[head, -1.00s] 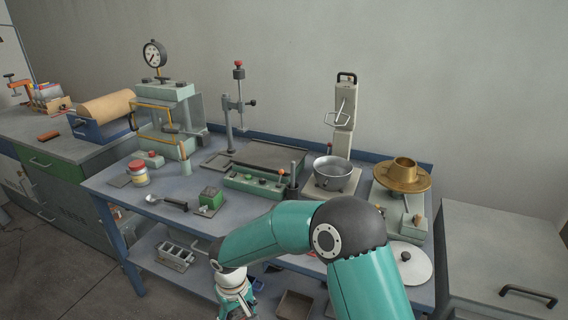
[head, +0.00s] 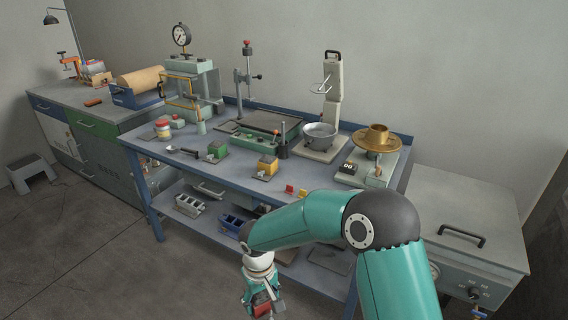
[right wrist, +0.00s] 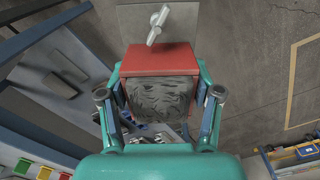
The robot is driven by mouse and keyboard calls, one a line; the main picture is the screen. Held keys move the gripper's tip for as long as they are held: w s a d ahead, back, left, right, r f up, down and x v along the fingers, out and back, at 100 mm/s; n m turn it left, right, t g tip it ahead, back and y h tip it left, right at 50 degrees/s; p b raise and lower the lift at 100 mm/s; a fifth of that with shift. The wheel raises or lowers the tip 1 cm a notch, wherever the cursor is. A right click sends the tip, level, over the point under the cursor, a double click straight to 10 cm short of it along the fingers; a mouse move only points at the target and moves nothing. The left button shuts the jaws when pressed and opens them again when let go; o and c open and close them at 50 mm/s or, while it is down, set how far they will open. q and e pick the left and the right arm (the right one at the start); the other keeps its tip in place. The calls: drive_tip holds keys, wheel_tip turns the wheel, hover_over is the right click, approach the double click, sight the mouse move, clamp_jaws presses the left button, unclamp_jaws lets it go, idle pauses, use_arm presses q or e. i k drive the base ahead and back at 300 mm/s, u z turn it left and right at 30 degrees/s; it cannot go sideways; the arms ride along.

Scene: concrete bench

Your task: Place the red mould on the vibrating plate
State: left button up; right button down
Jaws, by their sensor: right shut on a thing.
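My right gripper (head: 262,300) is low in front of the bench in the head view, shut on the red mould (head: 263,309). In the right wrist view the red mould (right wrist: 160,60) sits between the two fingers (right wrist: 162,105), with a grey streaked face toward the camera. The vibrating plate appears to be the dark flat plate (head: 268,121) at the back middle of the bench, behind a green control box (head: 255,143). Nothing is seen resting on it. The gripper and mould are well away from it, below bench-top height. My left gripper is not in view.
A green mould (head: 217,149) and a yellow mould (head: 264,168) stand on the bench top (head: 190,163). A metal bowl (head: 320,136) and a brass flow table (head: 376,140) stand right of the plate. A post stand (head: 248,80) rises behind its left. Blue moulds (head: 232,222) lie on the lower shelf.

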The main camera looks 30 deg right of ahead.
sight(270, 120)
drive_tip(key=z, duration=0.25)
drive_tip(key=k, duration=0.15)
drive_tip(key=z, duration=0.05)
drive_tip(key=i, duration=1)
drive_tip(key=u, duration=0.05)
